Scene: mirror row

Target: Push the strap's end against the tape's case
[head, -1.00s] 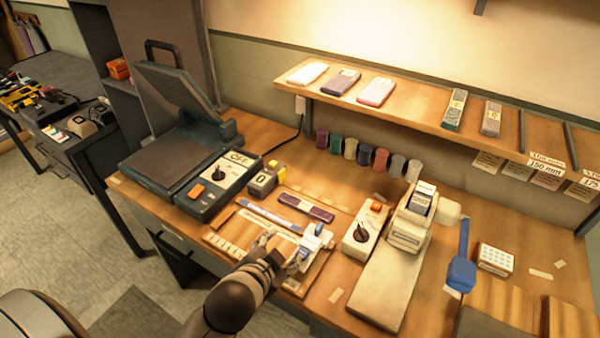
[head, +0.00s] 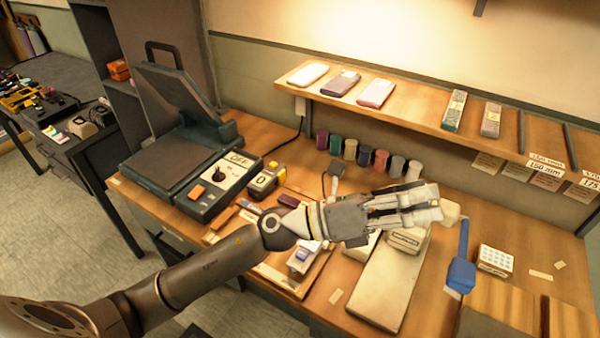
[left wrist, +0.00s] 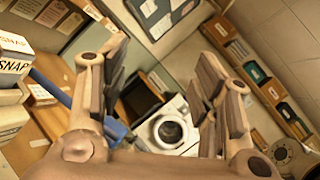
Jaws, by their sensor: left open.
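A small yellow-and-black case (head: 264,182), which looks like the tape's case, stands right of the dark press on the bench. A dark purple strip (head: 288,200), possibly the strap, lies near it, mostly hidden behind my left arm. A bit of a blue strip (head: 250,208) shows beside the arm; I cannot tell whether it is the strap. My left gripper (head: 438,203) is open, fingers pointing right over the pale label machine, well right of the case. Its fingers also show apart in the left wrist view (left wrist: 162,75), with nothing between them. My right gripper is out of view.
The dark press (head: 165,160) fills the bench's left end. A wooden board with a small clamp (head: 303,257) lies in front of my arm. Spools (head: 365,155) line the wall. A blue item (head: 461,275) and white keypad (head: 496,260) stand at right. A shelf (head: 420,110) hangs above.

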